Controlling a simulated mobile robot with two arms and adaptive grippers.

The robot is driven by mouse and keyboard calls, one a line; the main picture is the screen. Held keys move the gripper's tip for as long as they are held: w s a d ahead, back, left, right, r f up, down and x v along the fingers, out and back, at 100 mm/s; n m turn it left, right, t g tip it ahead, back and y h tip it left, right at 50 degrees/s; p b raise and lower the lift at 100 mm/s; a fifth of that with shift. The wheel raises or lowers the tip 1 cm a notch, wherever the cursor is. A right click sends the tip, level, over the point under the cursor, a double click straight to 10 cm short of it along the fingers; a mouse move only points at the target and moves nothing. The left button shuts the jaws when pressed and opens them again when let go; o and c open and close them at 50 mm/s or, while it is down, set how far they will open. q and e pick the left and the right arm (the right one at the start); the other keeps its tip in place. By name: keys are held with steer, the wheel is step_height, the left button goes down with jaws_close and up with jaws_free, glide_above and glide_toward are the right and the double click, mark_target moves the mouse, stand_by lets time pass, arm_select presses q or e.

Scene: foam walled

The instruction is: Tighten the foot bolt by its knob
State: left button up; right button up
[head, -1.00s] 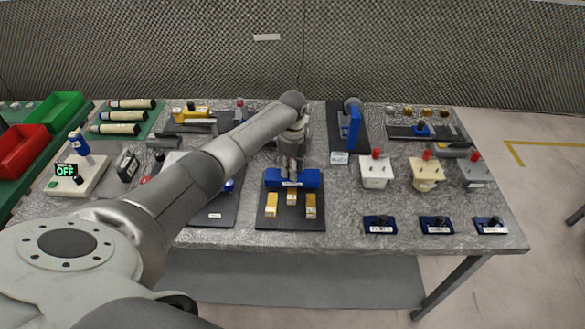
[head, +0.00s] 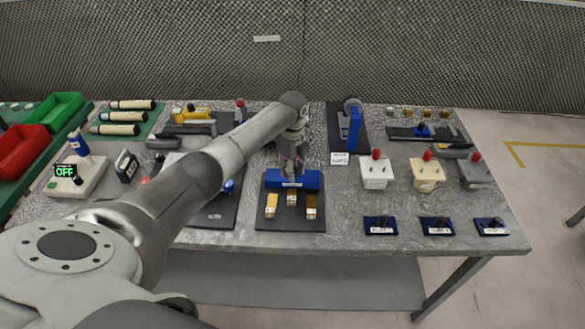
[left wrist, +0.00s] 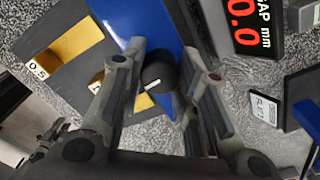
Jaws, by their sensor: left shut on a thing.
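The knob (left wrist: 158,77) is dark and round with a white mark, on the blue fixture (left wrist: 142,22) in the left wrist view. My left gripper (left wrist: 160,62) has one finger on each side of it and is shut on it. In the head view my left gripper (head: 291,168) reaches down onto the blue fixture (head: 308,180), which stands on a dark mat. The arm and gripper hide the knob there. The foot bolt below the knob is hidden. My right gripper is not in view.
Several brass blocks (head: 271,206) lie in front of the fixture; one reads 0.5 in the left wrist view (left wrist: 75,42). A gap display (left wrist: 252,25) reads 0.0 mm. A blue upright device (head: 350,128) stands behind right. White and cream boxes (head: 376,172) stand to the right.

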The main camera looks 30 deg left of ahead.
arm_select(q)
steer(key=o, duration=1)
steer(key=shift+r, duration=0.1)
step_height(320, 180, up, 12)
steer(key=shift+f, duration=0.1)
